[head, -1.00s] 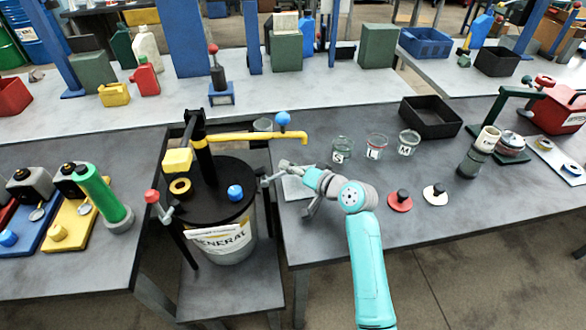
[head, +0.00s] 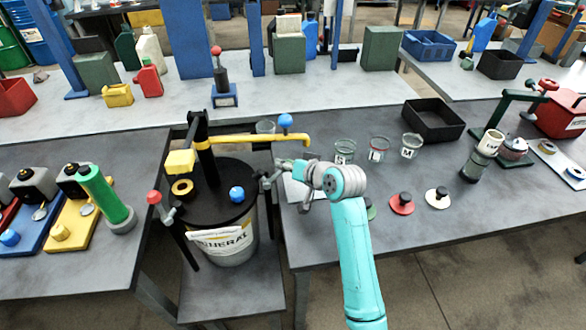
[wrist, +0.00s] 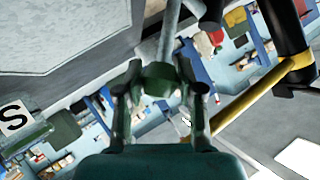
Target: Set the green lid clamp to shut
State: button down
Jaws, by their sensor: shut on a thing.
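The green lid clamp shows in the wrist view as a green knob (wrist: 162,82) on a grey rod that runs up the picture. My gripper (wrist: 160,92) has one finger on each side of this knob and is shut on it. In the head view my gripper (head: 276,179) is at the right edge of the drum's black lid (head: 222,206). It hides the green knob there; only a bit of the grey clamp lever shows. The drum (head: 232,243) has a white label. A red-knobbed clamp (head: 155,198) stands tilted outward at the lid's left edge.
Glass beakers (head: 378,149) and a black tray (head: 433,120) stand on the right table. Red and white discs lie in front of them.

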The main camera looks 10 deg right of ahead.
jog(key=a+r+n+h, duration=0.1)
jog(key=a, duration=0.1)
jog(key=a+r+n+h, duration=0.1)
jog(key=h, duration=0.1)
jog(key=shift+w+a+r+g, duration=0.1)
jog(key=shift+w+a+g, duration=0.05)
jog(key=shift+a+g, duration=0.25)
jog(key=shift+w+a+r+n+h, duration=0.1)
jog(key=shift+a+n+h, duration=0.5)
jog(key=shift+a+h, duration=0.25)
jog(key=shift+a, duration=0.55)
jog(key=c, duration=0.7)
grip_release()
jog(key=shift+a, duration=0.1)
jog(key=v, duration=1.2)
jog(key=shift+w+a+r, duration=0.1)
jog(key=shift+w+r, duration=0.05)
